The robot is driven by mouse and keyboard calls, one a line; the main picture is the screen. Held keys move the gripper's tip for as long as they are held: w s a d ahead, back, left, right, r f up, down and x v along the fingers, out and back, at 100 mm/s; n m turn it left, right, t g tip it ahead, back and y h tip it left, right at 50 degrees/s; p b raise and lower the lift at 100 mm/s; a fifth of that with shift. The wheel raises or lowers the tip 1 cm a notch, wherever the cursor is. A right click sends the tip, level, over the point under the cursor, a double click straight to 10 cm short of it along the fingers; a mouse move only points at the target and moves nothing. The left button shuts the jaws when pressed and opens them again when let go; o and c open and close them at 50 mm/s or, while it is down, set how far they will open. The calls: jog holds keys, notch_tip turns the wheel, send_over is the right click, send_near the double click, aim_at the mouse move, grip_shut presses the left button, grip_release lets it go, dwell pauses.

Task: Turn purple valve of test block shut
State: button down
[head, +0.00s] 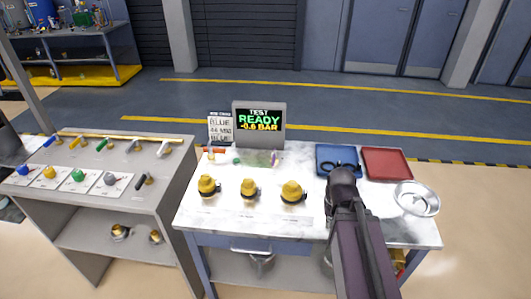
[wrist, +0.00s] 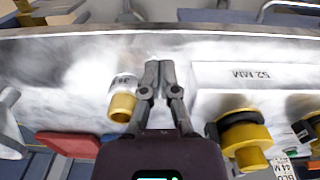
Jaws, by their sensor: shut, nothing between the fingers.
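The test block (head: 256,158) is a small pale greenish piece at the back of the white bench, in front of the test display. Its purple valve (head: 274,160) shows as a small purple part at its right end; whether it stands open or shut is too small to tell. My gripper (wrist: 161,78) is shut and empty, pointing at the bench top near a bench edge in the wrist view. In the head view my arm hides its fingertips, and it is right of the block and apart from it. The wrist view does not show the purple valve.
Yellow fittings (head: 292,191) stand in a row on the bench. The display (head: 258,122) reads READY, -0.6 BAR. A blue tray (head: 325,152), red tray (head: 386,162) and metal bowl (head: 416,199) are at right.

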jog(key=shift+w+d, duration=0.2)
jog(key=shift+w, duration=0.1)
jog(key=shift+d, duration=0.1)
jog(key=shift+d, duration=0.1)
jog(key=shift+w+r+p, duration=0.15)
jog(key=shift+r+p, duration=0.3)
jog(key=shift+r, duration=0.05)
jog(key=w+a+r+n+p, duration=0.2)
jog(key=w+r+p, duration=0.5)
jog(key=r+p, duration=0.3)
jog(key=w+a+r+n+y, duration=0.1)
jog(key=w+a+n+y, duration=0.2)
jog(key=w+a+n, duration=1.2)
jog(key=w+a, duration=0.4)
jog(key=shift+a+r+y+p, duration=0.35)
jog(key=shift+y, duration=0.05)
